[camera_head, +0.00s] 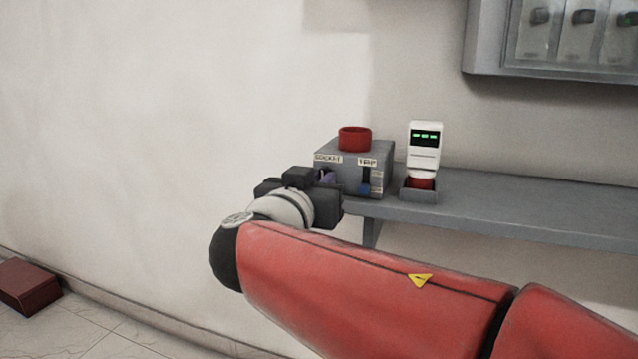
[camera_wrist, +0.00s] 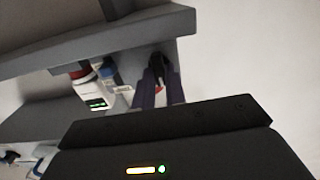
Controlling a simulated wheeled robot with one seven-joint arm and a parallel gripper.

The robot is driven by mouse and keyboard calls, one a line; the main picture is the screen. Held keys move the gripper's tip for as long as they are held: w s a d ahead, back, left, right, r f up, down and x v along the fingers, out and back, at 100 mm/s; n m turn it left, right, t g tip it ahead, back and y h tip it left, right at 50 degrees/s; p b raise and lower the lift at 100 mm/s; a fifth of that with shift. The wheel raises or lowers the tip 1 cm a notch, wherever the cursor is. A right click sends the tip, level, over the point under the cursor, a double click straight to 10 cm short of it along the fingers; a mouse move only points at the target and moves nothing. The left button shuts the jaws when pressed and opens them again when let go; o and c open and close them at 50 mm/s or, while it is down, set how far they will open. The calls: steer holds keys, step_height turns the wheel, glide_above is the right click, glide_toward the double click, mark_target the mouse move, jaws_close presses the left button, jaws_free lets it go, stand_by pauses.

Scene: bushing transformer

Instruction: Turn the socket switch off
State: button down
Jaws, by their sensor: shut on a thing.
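A grey control box (camera_head: 349,182) with a red cap on top stands on the wall shelf. Its front has a "SOCKET" label on the left and a "TRIP" label on the right. My gripper (camera_head: 327,176) is at the front of the box, just below the "SOCKET" label, and hides much of that side. In the wrist view, the two purple fingers of my gripper (camera_wrist: 158,90) are closed around the dark socket switch (camera_wrist: 156,62). The switch's exact position is hard to make out. The blue-handled trip switch (camera_head: 365,182) is beside it, untouched.
A white meter with a green display (camera_head: 424,147) stands in a grey holder right of the box. The grey shelf (camera_head: 500,210) runs on to the right. A panel (camera_head: 490,65) hangs above. A dark red box (camera_head: 28,286) lies on the floor at left.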

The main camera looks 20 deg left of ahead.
steer(key=shift+f, duration=0.15)
steer(key=shift+a+f+n+b, duration=0.1)
steer(key=shift+n+b, duration=1.25)
steer(key=shift+n, duration=3.05)
steer(key=shift+a+n+b, duration=0.1)
steer(key=shift+n+b, duration=1.25)
steer(key=shift+n, duration=3.05)
steer(key=c, duration=1.4)
jaws_free()
steer(key=shift+c, duration=0.2)
